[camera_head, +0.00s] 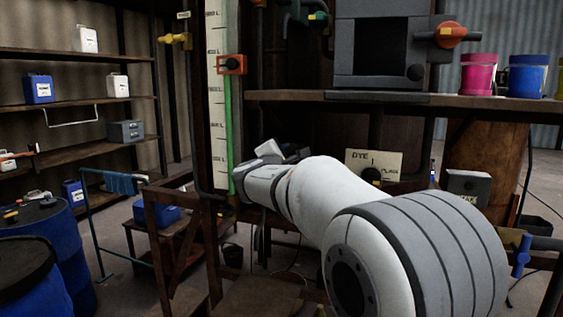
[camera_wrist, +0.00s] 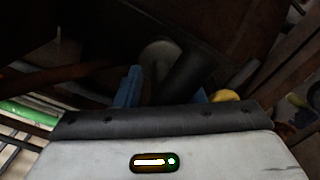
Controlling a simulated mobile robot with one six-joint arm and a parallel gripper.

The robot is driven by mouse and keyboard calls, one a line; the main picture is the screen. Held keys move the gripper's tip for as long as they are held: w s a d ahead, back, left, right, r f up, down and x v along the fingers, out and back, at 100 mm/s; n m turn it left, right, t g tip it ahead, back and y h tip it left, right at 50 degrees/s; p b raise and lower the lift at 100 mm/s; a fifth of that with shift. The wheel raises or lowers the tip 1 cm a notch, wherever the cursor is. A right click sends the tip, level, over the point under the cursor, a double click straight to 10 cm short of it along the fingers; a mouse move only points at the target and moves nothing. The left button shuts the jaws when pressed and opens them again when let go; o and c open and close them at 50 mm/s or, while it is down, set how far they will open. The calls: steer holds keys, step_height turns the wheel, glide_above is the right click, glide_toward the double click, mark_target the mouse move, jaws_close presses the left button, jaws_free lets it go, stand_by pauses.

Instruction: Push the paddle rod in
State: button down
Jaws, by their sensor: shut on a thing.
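In the wrist view my gripper (camera_wrist: 162,88) shows two blue fingers, one on each side of a dark round bar. The bar (camera_wrist: 186,72) looks like the paddle rod, and the fingers are shut on it. It slants up and to the right from between them. A dull grey disc (camera_wrist: 160,54) shows just beyond the fingers. The picture is dark, so how far the rod reaches in cannot be told. In the head view my arm hides the gripper and the rod.
A bench (camera_head: 300,98) with a pink bucket (camera_head: 478,76) and a blue bucket (camera_head: 526,77) stands behind my arm. A sign reading DYE (camera_head: 360,157) hangs below it. A scale board (camera_head: 216,90) stands left of it. Blue drums (camera_head: 45,235) stand at the left.

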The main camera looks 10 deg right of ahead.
steer(key=shift+r, duration=0.15)
steer(key=c, duration=1)
jaws_free()
steer(key=shift+w+d, duration=0.1)
steer(key=shift+w, duration=0.05)
steer(key=shift+c, duration=0.2)
steer(key=shift+f, duration=0.2)
steer(key=b+v, duration=0.1)
steer(key=v, duration=0.7)
steer(key=shift+b, duration=0.4)
steer(key=shift+r, duration=0.1)
